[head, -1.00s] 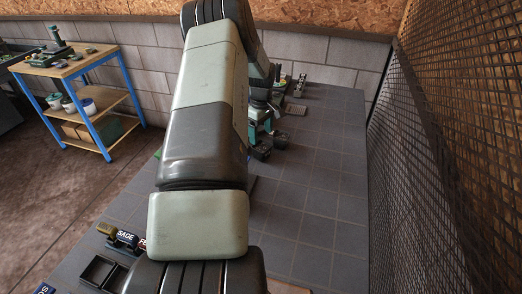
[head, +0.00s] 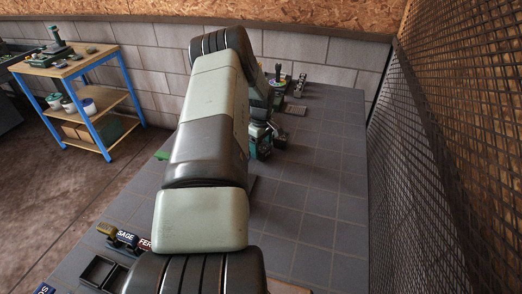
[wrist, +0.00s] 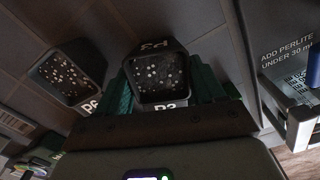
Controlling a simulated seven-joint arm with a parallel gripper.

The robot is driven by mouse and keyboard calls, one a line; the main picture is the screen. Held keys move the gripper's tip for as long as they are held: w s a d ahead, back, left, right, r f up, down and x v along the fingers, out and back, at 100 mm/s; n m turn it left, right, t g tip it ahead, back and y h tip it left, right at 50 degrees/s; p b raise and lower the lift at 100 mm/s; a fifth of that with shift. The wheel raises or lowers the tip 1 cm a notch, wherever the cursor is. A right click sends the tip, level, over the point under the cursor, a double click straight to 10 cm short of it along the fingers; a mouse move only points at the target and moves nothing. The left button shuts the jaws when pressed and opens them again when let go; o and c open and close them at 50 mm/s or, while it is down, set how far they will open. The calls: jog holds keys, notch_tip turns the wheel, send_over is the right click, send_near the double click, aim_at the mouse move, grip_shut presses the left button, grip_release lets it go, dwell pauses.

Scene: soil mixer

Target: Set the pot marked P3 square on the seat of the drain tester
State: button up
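The pot marked P3 (wrist: 158,78) is dark and square, with white specks on its dark fill, in the middle of the wrist view. My gripper (wrist: 165,88) has its green fingers on either side of this pot. The fingers lie close along its walls, and I cannot tell whether they press on it. In the head view my gripper (head: 262,148) is low over the table, partly hidden by my arm. I cannot make out the drain tester and its seat for sure.
A pot marked P6 (wrist: 72,72) stands just left of P3. A grey device (wrist: 298,115) is at the right, below a sign reading "ADD PERLITE UNDER 30 ml" (wrist: 287,50). The tiled table (head: 325,190) is clear at right, up to a mesh wall (head: 440,150).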

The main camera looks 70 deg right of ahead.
jog(key=c, duration=0.4)
notch_tip(320, 180, up, 11)
notch_tip(320, 180, up, 16)
jog(key=f+m, duration=0.1)
jog(key=m, duration=0.3)
send_over(260, 146)
jog(key=w+a, duration=0.1)
jog(key=w, duration=0.3)
jog(key=w+a+f+n, duration=0.4)
jog(key=w+a, duration=0.1)
jog(key=a, duration=0.2)
jog(key=w+a+f+n, duration=0.4)
jog(key=a, duration=0.3)
notch_tip(260, 146, down, 10)
jog(key=shift+w+a+r, duration=0.1)
jog(key=shift+w+a, duration=0.05)
